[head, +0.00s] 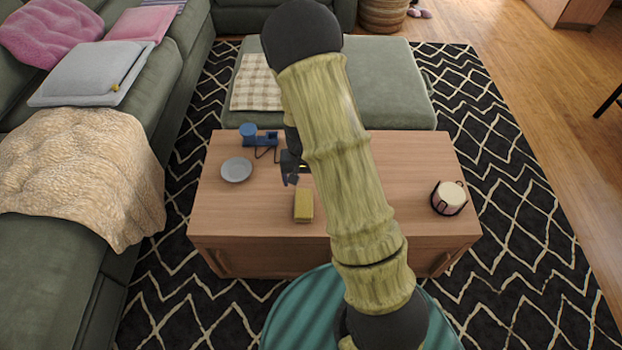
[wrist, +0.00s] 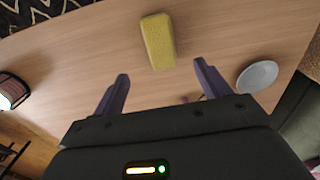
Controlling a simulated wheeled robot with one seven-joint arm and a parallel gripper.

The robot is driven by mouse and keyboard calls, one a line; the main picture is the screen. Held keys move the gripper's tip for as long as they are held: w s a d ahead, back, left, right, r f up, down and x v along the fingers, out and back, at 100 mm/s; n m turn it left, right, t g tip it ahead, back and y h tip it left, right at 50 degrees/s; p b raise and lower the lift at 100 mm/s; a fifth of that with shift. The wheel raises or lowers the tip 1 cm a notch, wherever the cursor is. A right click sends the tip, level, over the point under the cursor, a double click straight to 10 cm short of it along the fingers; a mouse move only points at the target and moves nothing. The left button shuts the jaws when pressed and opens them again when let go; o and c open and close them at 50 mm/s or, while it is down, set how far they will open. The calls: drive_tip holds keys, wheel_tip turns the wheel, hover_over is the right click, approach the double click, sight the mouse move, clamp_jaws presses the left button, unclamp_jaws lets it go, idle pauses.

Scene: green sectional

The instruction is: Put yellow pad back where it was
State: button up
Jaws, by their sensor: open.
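The yellow pad (head: 304,204) is a small block lying on the wooden coffee table (head: 250,212), near its front edge. In the wrist view the yellow pad (wrist: 158,41) lies beyond the fingertips, roughly in line with the space between them. My gripper (wrist: 161,72) is open and empty, with its two dark fingers spread apart. In the head view my gripper (head: 291,181) is partly hidden by my arm, above the table just behind the pad. It is apart from the pad.
A grey plate (head: 236,170) and a blue object with a cord (head: 262,138) stand on the table's left. A round cream-topped container (head: 449,197) stands at the right. A green ottoman (head: 390,85) is behind the table, a green sofa (head: 50,260) at left.

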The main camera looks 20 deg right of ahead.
drive_tip(key=s+r+n+t, duration=0.2)
drive_tip(key=s+r+n, duration=0.1)
drive_tip(key=s+r, duration=1.1)
wheel_tip(320, 180, up, 4)
drive_tip(key=shift+f, duration=0.2)
drive_tip(key=shift+r, duration=0.1)
wheel_tip(320, 180, up, 29)
drive_tip(key=p, duration=2.8)
drive_tip(key=shift+f+p, duration=0.2)
drive_tip(key=shift+p, duration=0.15)
